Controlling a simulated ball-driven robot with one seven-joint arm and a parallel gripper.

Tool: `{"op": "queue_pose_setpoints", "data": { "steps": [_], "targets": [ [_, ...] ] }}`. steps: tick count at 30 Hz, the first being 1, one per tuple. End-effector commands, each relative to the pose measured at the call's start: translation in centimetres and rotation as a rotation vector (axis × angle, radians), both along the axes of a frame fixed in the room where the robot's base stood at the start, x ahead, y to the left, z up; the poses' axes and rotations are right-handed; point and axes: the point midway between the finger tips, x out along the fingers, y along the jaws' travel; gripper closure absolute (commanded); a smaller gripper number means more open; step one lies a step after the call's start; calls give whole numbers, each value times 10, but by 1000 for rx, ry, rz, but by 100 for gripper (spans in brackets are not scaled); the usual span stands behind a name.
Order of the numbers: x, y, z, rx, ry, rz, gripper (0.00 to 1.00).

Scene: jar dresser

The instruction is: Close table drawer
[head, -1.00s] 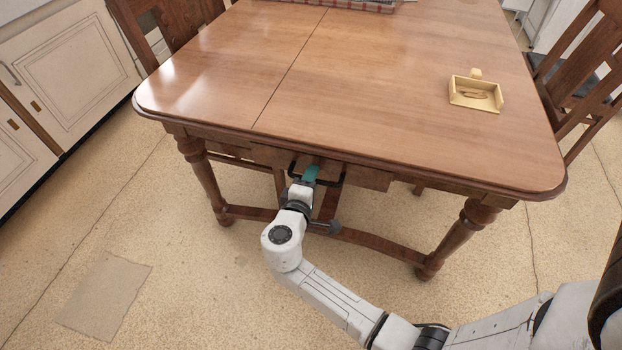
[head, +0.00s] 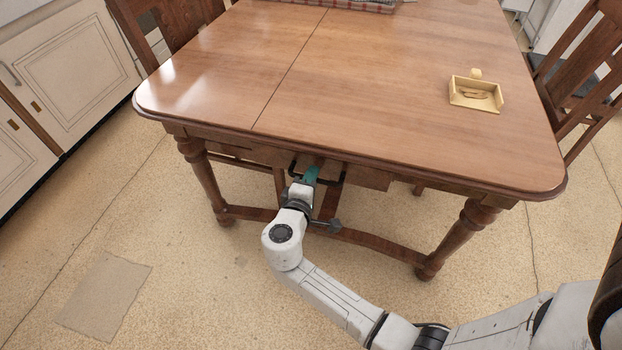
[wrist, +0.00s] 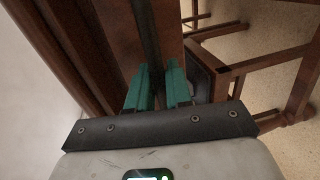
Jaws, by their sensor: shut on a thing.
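The wooden table (head: 390,60) fills the middle of the head view. The front of its drawer (head: 368,177) shows just under the tabletop's near edge. The tabletop hides the drawer's inside, so I cannot tell exactly how far out it stands. A dark handle (head: 343,176) is on the drawer front. My gripper (head: 311,174) is at this handle, its teal fingers partly under the table edge, shut on the handle.
A small yellow tray (head: 476,94) lies on the table at the right. A checkered item (head: 350,4) is at its far edge. Chairs stand at the left (head: 175,25) and right (head: 580,75). Table legs (head: 455,237) flank the drawer.

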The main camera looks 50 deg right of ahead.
Motion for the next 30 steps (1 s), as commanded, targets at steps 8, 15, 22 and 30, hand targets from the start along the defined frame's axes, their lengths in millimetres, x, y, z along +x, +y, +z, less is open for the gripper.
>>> {"op": "queue_pose_setpoints", "data": {
  "steps": [8,15,22,30],
  "targets": [
    [14,-38,-2,0,-1,-1,100],
    [15,-40,0,1,-1,2,100],
    [15,-40,0,1,-1,2,66],
    [13,-36,1,0,0,2,66]
  ]
}}
